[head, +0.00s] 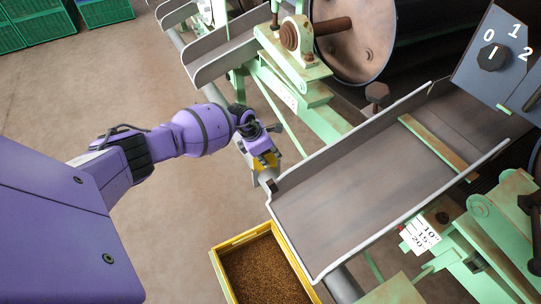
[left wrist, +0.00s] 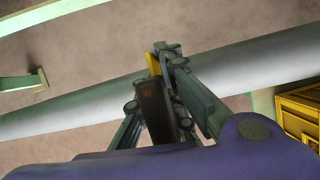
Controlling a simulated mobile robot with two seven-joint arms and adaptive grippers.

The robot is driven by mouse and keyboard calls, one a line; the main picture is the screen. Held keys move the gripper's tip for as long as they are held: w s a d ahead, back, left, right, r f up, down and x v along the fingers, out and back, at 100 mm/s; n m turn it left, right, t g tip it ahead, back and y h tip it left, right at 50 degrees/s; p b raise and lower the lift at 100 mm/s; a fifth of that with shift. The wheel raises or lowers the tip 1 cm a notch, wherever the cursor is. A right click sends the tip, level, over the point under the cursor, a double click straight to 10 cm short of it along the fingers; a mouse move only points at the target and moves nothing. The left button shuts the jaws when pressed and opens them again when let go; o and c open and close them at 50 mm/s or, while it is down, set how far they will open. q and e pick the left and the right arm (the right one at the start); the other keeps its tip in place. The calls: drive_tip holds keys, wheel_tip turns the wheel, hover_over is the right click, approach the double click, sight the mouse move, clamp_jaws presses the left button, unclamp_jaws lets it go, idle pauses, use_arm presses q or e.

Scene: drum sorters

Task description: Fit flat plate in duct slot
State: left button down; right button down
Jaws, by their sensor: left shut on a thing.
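My left gripper (head: 264,163) is beside the near left corner of the grey sloping duct (head: 345,190) in the head view. It points downward and is shut on a thin dark plate (left wrist: 155,112), seen nearly edge-on between the fingers in the left wrist view. A small yellow part (left wrist: 153,64) shows near the fingertips (left wrist: 170,52). The fingers and arm hide most of the plate, and its far end cannot be made out. A narrow green-edged strip (head: 437,147) lies across the upper duct; I cannot tell whether it marks the slot. My right gripper is not in view.
A yellow crate (head: 216,262) of brown grains stands below the duct's lower end. A second duct (head: 225,60), green frames (head: 310,105) and a drum (head: 352,35) stand behind. A grey pipe (left wrist: 60,112) runs below the gripper.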

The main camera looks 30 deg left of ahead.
use_arm(q)
drive_tip(key=shift+f+b, duration=0.55)
drive_tip(key=shift+f, duration=0.3)
drive_tip(key=c, duration=1.8)
unclamp_jaws()
drive_tip(key=shift+o, duration=0.2)
drive_tip(key=v, duration=1.2)
drive_tip(key=shift+f, duration=0.1)
